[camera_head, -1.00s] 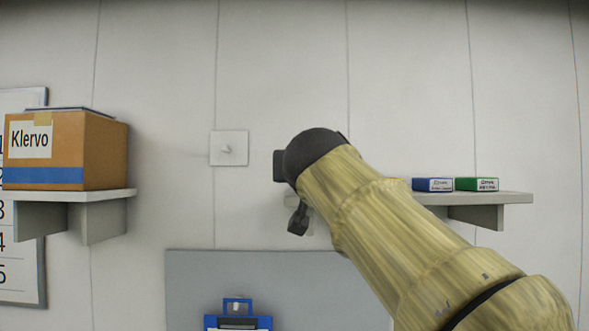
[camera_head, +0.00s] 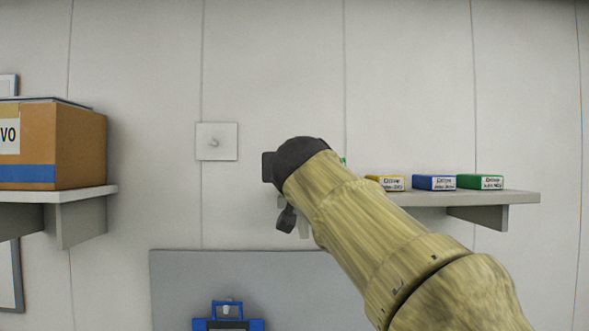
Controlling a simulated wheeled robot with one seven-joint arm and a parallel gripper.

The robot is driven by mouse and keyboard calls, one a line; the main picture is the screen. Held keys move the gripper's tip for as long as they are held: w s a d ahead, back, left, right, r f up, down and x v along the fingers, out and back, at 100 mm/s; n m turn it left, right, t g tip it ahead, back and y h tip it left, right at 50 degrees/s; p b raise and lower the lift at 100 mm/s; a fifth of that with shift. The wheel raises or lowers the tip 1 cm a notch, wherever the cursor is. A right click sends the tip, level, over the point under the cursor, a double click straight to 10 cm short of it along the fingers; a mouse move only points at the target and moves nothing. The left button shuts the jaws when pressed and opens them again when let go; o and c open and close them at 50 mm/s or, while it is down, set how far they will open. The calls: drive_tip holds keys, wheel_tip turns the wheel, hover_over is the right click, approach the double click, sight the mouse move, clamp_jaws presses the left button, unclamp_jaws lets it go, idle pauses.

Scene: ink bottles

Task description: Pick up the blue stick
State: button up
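A small flat blue box (camera_head: 433,183) with a white label lies on the right wall shelf, between a yellow box and a green box. It is the nearest match to the blue stick; I see no plain stick shape. My gripper (camera_head: 294,221) hangs at the end of my arm, left of the blue box in the picture and apart from it. The arm hides much of the gripper and the shelf's left end. Its finger gap and anything between the fingers cannot be made out.
The right shelf (camera_head: 516,198) also holds a yellow box (camera_head: 386,183) and a green box (camera_head: 480,182). A cardboard box (camera_head: 80,145) stands on the left shelf (camera_head: 85,197). A blue-framed object (camera_head: 227,309) is below, before a grey panel (camera_head: 180,285). A switch plate (camera_head: 216,141) is on the wall.

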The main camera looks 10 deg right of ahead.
drive_tip(key=shift+s+r, duration=0.1)
drive_tip(key=shift+s, duration=0.4)
drive_tip(key=shift+w, duration=0.1)
drive_tip(key=shift+w, duration=0.15)
drive_tip(key=c, duration=0.6)
drive_tip(key=shift+d, duration=0.1)
drive_tip(key=c, duration=0.3)
drive_tip(key=shift+c, duration=0.3)
drive_tip(key=shift+r, duration=0.55)
drive_tip(key=shift+r+p, duration=1.5)
drive_tip(key=shift+r, duration=2.9)
